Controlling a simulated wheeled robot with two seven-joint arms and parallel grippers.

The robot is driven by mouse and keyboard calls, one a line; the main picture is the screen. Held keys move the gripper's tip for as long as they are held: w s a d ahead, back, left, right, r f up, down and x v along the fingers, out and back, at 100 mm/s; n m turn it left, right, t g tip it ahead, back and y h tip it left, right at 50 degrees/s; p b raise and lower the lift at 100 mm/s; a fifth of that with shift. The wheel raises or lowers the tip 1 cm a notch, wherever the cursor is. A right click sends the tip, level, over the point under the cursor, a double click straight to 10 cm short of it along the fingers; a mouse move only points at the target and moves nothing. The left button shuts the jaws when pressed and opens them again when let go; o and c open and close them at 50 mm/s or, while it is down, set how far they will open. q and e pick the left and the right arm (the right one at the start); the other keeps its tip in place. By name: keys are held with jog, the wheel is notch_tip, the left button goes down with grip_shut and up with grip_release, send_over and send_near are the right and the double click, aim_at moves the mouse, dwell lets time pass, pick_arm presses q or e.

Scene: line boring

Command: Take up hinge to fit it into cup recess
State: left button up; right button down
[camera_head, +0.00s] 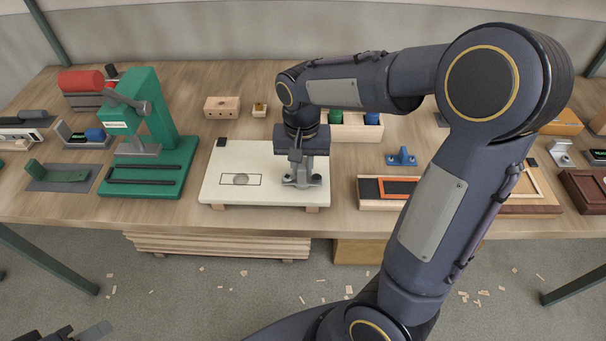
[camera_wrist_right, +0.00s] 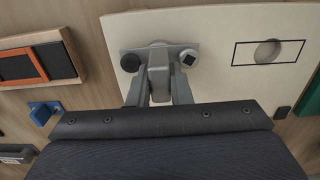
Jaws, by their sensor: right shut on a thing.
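My right gripper (camera_head: 303,168) is shut on the grey metal hinge (camera_head: 301,183), at the right part of the pale board (camera_head: 217,160). In the right wrist view, the hinge (camera_wrist_right: 159,57) sits between the two fingers (camera_wrist_right: 160,92), its flange with two round screw spots facing outward. I cannot tell whether the hinge touches the board. The round cup recess (camera_head: 241,179) lies inside a drawn rectangle left of the hinge; it also shows in the wrist view (camera_wrist_right: 267,52). Only a part of my left gripper (camera_head: 88,332) shows at the bottom left edge.
A green press (camera_head: 150,135) stands left of the board. Behind it are a wooden block (camera_head: 222,106) and a bin with coloured cups (camera_head: 350,132). A blue bracket (camera_head: 401,157) and an orange-framed tray (camera_head: 370,190) lie to the right. A small black block (camera_head: 221,142) is at the board's back left corner.

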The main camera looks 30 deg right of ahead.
jog(key=c, duration=2)
grip_release()
grip_shut()
jog(key=shift+r, duration=0.2)
jog(key=shift+r+p, duration=0.8)
jog(key=shift+p, duration=0.1)
